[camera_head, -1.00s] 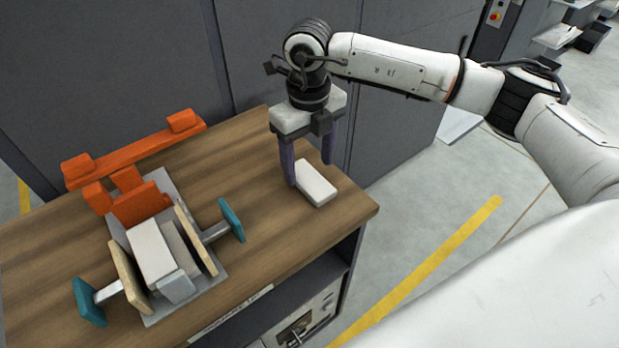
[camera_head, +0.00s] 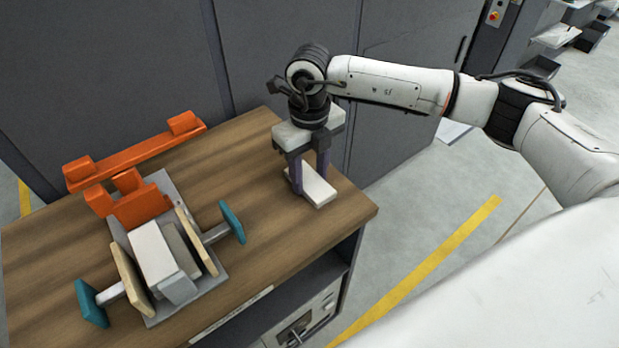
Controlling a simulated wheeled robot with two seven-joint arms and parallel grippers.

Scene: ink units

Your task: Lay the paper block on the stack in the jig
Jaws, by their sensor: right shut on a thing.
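The white paper block (camera_head: 315,190) lies flat on the wooden table at its right part. My right gripper (camera_head: 309,182) points down over it, and its two dark fingers are shut on the block's sides. The jig (camera_head: 205,287) stands at the left front of the table, with a grey base, two tan side plates and teal end pads. A white and grey stack (camera_head: 154,256) sits between the plates of the jig. My left gripper is not in view.
An orange bar (camera_head: 135,154) with raised ends lies behind the jig, next to an orange bracket (camera_head: 130,203). The wooden table (camera_head: 258,232) is clear between jig and block. Dark cabinet panels (camera_head: 110,70) stand close behind the table.

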